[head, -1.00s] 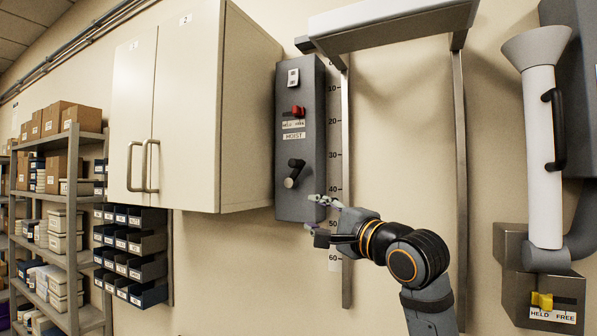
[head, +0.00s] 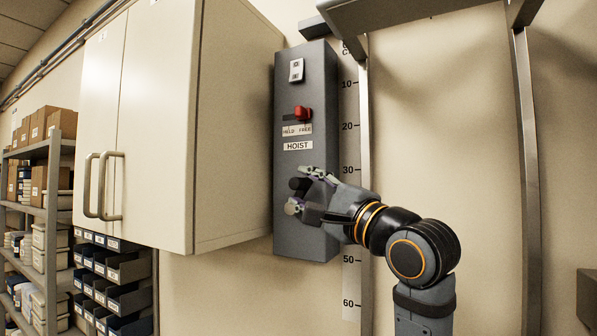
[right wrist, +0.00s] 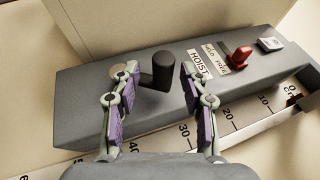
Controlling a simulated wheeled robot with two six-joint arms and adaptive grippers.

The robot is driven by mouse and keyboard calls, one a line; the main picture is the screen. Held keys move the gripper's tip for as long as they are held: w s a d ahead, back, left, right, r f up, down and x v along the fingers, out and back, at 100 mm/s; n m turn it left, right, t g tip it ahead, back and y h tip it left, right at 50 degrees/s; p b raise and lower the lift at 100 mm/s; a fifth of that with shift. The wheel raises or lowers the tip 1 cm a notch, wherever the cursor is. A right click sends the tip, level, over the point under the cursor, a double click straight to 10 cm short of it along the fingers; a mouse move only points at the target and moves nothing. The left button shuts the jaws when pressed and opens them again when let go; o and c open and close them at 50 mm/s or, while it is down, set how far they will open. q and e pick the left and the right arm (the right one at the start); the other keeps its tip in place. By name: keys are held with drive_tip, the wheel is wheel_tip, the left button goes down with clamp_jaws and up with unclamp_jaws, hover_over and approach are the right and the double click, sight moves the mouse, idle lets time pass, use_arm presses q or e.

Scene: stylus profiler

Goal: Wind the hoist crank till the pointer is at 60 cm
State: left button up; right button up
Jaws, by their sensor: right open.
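The dark grey hoist box (head: 305,80) is on the wall. Its crank has a black grip (right wrist: 160,70), and a pale round part (right wrist: 121,71) shows beside it. My right gripper (right wrist: 160,78) is open, with one finger on each side of the black grip; I cannot tell whether either finger touches it. In the head view this gripper (head: 301,190) partly covers the crank. The scale (head: 350,150) runs down the wall right of the box, with marks from 10 to 60 visible. My left gripper is not in view.
A red lever (head: 301,113) on the box sits toward the FREE side of its HELD/FREE label. A grey platform (head: 420,12) hangs at the top between metal rails (head: 525,150). A cream cabinet (head: 150,130) stands close left of the box. The wall between the rails is clear.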

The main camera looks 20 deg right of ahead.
drive_tip(key=shift+w+a+r+p, duration=0.3)
drive_tip(key=shift+w+a+r, duration=0.25)
drive_tip(key=shift+w, duration=0.35)
clamp_jaws()
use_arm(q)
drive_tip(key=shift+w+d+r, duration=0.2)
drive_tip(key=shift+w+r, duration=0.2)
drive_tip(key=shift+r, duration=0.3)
use_arm(e)
drive_tip(key=shift+f, duration=0.1)
